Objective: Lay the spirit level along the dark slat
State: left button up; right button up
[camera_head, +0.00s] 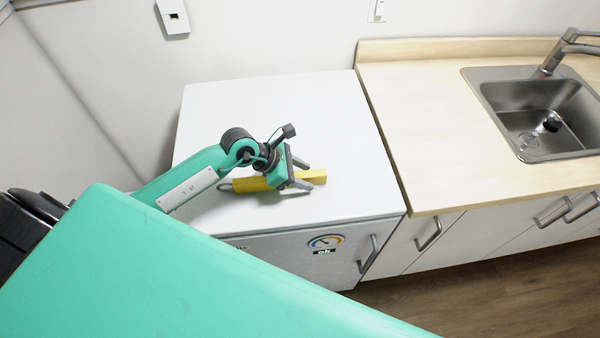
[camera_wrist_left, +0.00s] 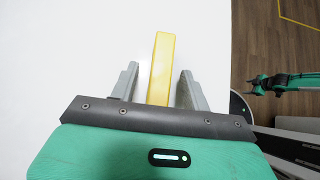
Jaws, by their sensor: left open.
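The spirit level appears as a yellow bar (camera_head: 250,185) lying on the white cabinet top (camera_head: 270,110), near its front edge. My left gripper (camera_head: 307,175) is low over it, with its fingers on either side of the bar. The left wrist view shows the yellow bar (camera_wrist_left: 161,62) between the two grey fingers of the open left gripper (camera_wrist_left: 159,72), with a gap on each side. The gripper hides the middle of the bar in the head view. I see no dark slat in either view.
A wooden counter (camera_head: 400,105) with a metal sink (camera_head: 530,120) and tap stands to the right of the cabinet. A wall rises behind. The cabinet top behind the gripper is clear. My green body covers the lower left of the head view.

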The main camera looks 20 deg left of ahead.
pick_arm(q)
grip_shut()
jog(key=shift+r, duration=0.2)
jog(key=shift+r+p, duration=0.35)
jog(key=shift+r, duration=0.05)
jog(key=shift+r+p, duration=0.8)
jog(key=shift+r, duration=0.65)
